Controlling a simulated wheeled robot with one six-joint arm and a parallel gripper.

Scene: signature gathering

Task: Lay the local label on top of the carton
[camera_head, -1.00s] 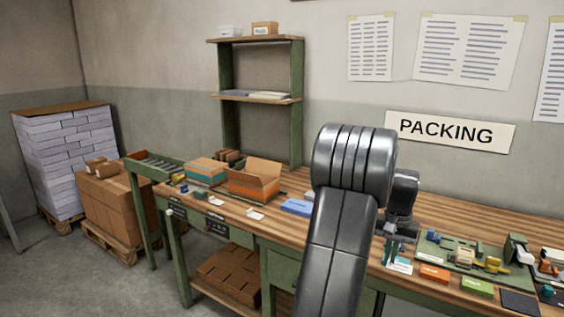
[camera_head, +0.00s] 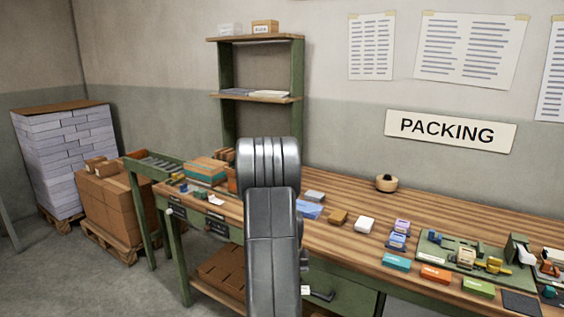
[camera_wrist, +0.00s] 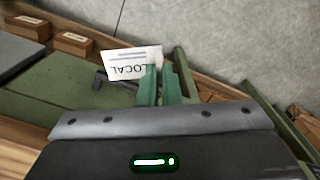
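My gripper (camera_wrist: 160,84) shows in the wrist view with its green fingers shut on the white local label (camera_wrist: 122,62). The word LOCAL reads upside down there, and the label sticks out to the left of the fingers. The label is apart from the carton.
A teal-banded box (camera_head: 205,171) stands left of the carton on the bench (camera_head: 350,212). Teal (camera_head: 397,262), orange (camera_head: 435,274) and green (camera_head: 478,288) blocks line the front edge.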

